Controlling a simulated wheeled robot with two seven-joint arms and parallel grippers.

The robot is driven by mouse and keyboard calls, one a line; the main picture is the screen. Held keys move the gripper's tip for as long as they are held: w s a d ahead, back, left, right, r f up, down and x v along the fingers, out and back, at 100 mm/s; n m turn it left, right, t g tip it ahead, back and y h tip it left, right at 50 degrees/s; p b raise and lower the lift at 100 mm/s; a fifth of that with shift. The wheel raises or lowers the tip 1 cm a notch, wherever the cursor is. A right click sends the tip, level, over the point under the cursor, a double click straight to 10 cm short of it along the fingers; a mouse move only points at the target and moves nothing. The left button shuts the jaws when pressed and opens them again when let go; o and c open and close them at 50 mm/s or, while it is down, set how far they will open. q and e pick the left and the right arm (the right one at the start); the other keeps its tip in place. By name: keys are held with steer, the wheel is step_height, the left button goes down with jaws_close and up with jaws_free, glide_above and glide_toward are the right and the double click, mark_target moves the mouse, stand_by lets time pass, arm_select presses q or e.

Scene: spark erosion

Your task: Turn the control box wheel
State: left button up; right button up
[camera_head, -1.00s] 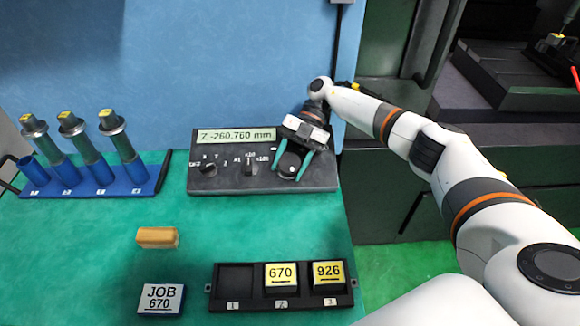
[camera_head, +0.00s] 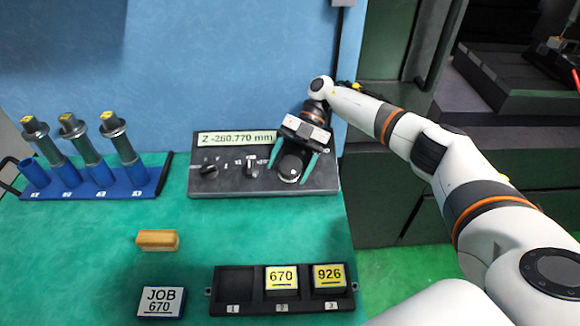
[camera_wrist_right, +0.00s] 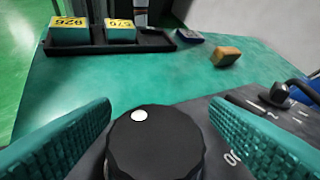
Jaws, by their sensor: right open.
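The control box (camera_head: 225,182) is a dark grey panel on the green bench, with a display reading Z -260.770 mm, two small knobs and a larger black wheel (camera_head: 291,168) at its right. The wheel has a white dot and also fills the lower middle of the right wrist view (camera_wrist_right: 155,148). My right gripper (camera_head: 292,172) is open, its teal fingers on either side of the wheel. In the right wrist view a gap shows between the wheel and each finger (camera_wrist_right: 155,140). My left gripper is not in view.
A black tray (camera_head: 235,305) with yellow-topped blocks 670 and 926 stands at the front; its slot 1 is empty. A JOB 670 block (camera_head: 161,300) and a wooden block (camera_head: 157,240) lie left of it. A blue rack (camera_head: 95,190) holds several cylinders.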

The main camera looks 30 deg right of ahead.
mark_target(290, 166)
step_height(290, 166, up, 9)
steer(key=shift+r+b, duration=0.1)
steer(key=shift+b, duration=0.4)
